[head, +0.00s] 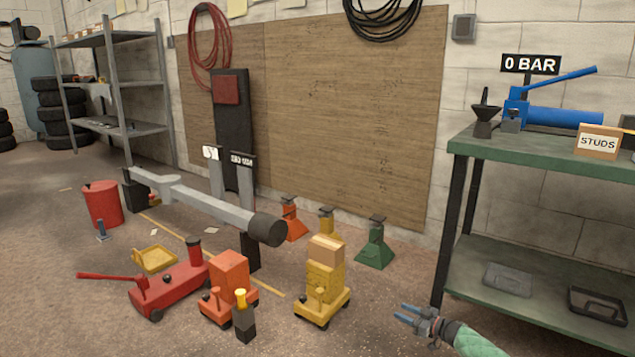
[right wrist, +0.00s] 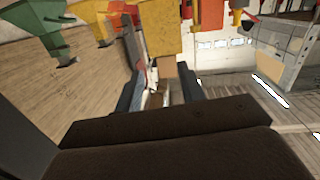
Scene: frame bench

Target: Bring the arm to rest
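A long grey arm (head: 205,203) with a dark round end (head: 269,230) lies roughly level across the left middle of the head view, above the floor. Two grey uprights with small labels (head: 243,185) stand behind it; a dark block (head: 250,252) shows below it near its round end. Contact there is unclear. My left gripper is not in view.
A red jack (head: 168,290), an orange jack (head: 228,288) and a yellow jack (head: 322,290) stand in front. Orange (head: 291,222), yellow (head: 327,222) and green (head: 375,245) stands are behind. A green bench (head: 545,158) with a blue pump (head: 560,117), labelled 0 BAR, is right.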

